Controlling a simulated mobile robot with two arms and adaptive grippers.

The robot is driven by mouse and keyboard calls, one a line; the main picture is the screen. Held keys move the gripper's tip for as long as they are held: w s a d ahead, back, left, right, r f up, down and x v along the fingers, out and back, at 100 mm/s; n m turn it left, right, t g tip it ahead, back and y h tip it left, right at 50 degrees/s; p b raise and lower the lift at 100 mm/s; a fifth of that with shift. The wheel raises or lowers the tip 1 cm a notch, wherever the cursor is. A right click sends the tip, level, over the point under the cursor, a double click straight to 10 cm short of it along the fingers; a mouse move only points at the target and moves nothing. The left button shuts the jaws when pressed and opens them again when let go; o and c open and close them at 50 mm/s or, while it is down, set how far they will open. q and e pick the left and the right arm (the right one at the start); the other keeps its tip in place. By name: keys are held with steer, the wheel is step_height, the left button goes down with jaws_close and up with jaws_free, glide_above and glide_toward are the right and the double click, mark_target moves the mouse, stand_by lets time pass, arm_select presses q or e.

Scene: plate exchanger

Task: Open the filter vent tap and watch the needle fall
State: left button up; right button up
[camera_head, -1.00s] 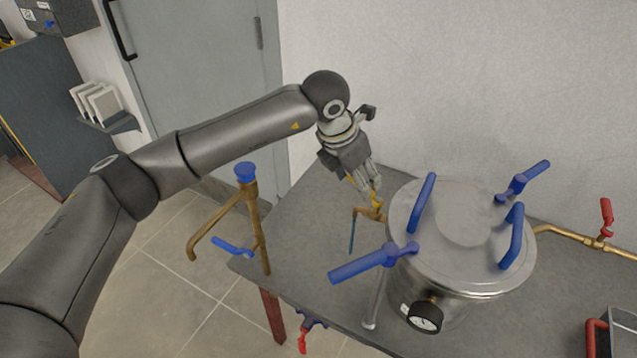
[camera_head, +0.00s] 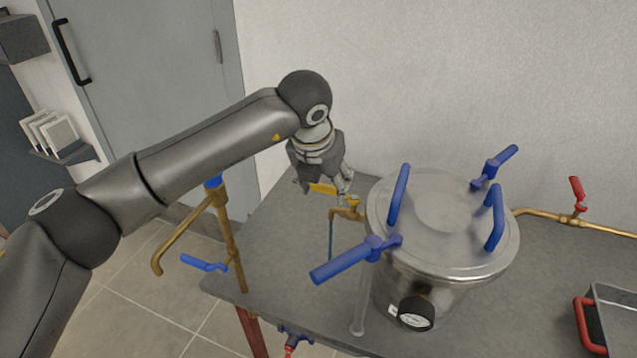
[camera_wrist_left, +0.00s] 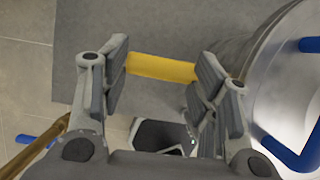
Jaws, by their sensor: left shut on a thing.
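The filter is a steel pot (camera_head: 440,265) with a round lid and blue clamp handles, standing on the grey table. Its vent tap has a yellow lever (camera_head: 322,188) above a brass body (camera_head: 346,214) on the pot's left side. A thin blue tube or stream (camera_head: 330,238) hangs below the spout. My left gripper (camera_head: 325,188) is shut on the yellow lever, which spans between its finger pads in the left wrist view (camera_wrist_left: 162,68). The pressure gauge (camera_head: 415,312) is on the pot's front; its needle is too small to read. My right gripper is not in view.
A brass pipe (camera_head: 222,235) with a blue lever stands at the table's left edge. A red-handled valve (camera_head: 577,193) sits on a pipe at the back right. A grey bin (camera_head: 612,318) with a red handle is at the right. Bare table (camera_head: 275,225) lies left of the pot.

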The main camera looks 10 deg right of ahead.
arm_select(q)
steer(key=o, duration=1.4)
steer(key=shift+o, duration=0.2)
steer(key=v, duration=1.2)
steer(key=shift+w, duration=0.1)
